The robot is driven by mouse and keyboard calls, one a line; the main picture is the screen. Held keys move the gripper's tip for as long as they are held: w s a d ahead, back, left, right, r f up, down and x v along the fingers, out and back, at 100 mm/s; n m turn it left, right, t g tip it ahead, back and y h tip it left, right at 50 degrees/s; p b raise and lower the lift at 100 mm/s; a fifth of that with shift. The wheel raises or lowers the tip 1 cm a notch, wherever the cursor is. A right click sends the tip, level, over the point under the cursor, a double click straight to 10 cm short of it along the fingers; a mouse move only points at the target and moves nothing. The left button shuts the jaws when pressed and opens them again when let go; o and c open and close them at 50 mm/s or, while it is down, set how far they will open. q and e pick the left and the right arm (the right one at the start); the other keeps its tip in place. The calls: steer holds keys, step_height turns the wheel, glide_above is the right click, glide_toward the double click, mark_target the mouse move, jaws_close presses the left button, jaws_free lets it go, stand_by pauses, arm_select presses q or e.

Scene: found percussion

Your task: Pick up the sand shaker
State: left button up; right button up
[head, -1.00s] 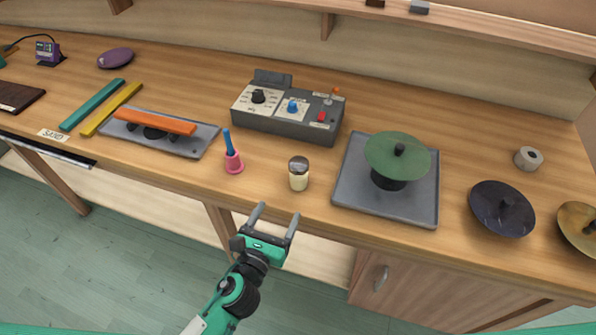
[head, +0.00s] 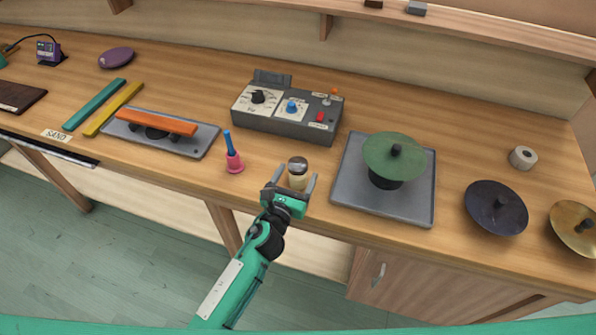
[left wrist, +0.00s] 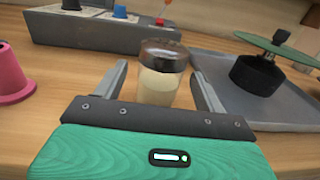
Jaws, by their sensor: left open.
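The sand shaker (head: 298,168) is a small clear jar with pale sand and a dark metallic lid. It stands upright near the front edge of the wooden bench. My left gripper (head: 292,182) is open, with one finger on each side of the shaker. In the left wrist view the shaker (left wrist: 160,84) stands between the two fingers (left wrist: 160,88), with visible gaps beside it. Its lower part is hidden behind the gripper's palm in the wrist view. My right gripper is not in view.
A pink holder with a blue stick (head: 234,160) stands left of the shaker. A grey plate (head: 420,196) carrying a green cymbal (head: 380,156) is close on the right. A grey control box (head: 285,122) sits behind. The bench front edge is nearby.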

arm_select(q)
steer(key=shift+x, duration=0.8)
steer(key=c, duration=1.2)
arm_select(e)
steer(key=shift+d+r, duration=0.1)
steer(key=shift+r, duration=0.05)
arm_select(q)
steer(key=shift+r, duration=0.1)
